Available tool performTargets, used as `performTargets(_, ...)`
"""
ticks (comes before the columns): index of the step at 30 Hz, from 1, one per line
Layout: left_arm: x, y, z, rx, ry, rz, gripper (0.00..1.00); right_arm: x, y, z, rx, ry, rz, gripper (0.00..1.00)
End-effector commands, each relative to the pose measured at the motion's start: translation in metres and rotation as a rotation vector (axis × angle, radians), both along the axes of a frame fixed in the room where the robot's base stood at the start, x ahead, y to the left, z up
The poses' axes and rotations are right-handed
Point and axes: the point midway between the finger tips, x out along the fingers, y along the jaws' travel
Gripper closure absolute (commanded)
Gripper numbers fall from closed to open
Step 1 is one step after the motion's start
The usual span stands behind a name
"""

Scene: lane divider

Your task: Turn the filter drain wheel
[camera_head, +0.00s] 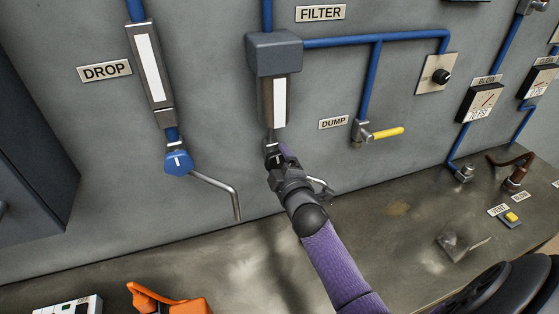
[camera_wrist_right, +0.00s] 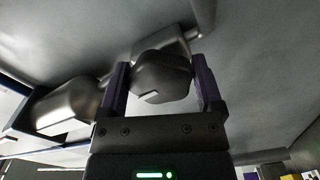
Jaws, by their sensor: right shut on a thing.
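The filter (camera_head: 275,55) hangs on the wall under its FILTER label, a grey head with a clear-fronted bowl below. At the bowl's bottom is the drain wheel, a dark faceted knob (camera_wrist_right: 163,78) seen in the right wrist view between the two fingers. My right gripper (camera_head: 277,156) reaches up to it from below and is shut on it. In the head view the gripper hides most of the wheel. In the wrist view the fingers (camera_wrist_right: 162,90) stand on either side of the knob. My left gripper is not in view.
Left of the filter is the DROP unit (camera_head: 152,65) with a blue knob (camera_head: 178,162) and bent pipe. Right is the DUMP valve with a yellow lever (camera_head: 385,133). An orange object (camera_head: 168,300) and a white switch box (camera_head: 70,305) lie at the bottom left.

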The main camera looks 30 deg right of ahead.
Motion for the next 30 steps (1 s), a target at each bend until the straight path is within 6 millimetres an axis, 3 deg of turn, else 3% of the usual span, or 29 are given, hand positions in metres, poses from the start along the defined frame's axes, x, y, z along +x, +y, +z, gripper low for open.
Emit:
performTargets(9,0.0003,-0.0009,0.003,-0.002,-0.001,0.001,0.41,0.0002,0.0001,0.0006,0.118,-0.031,0.0,0.75)
performTargets(26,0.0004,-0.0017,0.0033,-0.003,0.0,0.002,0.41,0.0002,0.0002,0.0,0.149,-0.038,0.0,0.75)
performTargets(27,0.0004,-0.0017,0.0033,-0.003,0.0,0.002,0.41,0.0003,0.0003,0.0,0.149,-0.038,0.0,0.14)
performTargets(29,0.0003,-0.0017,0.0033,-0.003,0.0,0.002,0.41,0.0002,0.0002,-0.0001,0.149,-0.037,0.001,0.01)
performTargets(30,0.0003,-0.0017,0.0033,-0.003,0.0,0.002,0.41,0.0002,0.0002,-0.0001,0.148,-0.037,0.001,0.0)
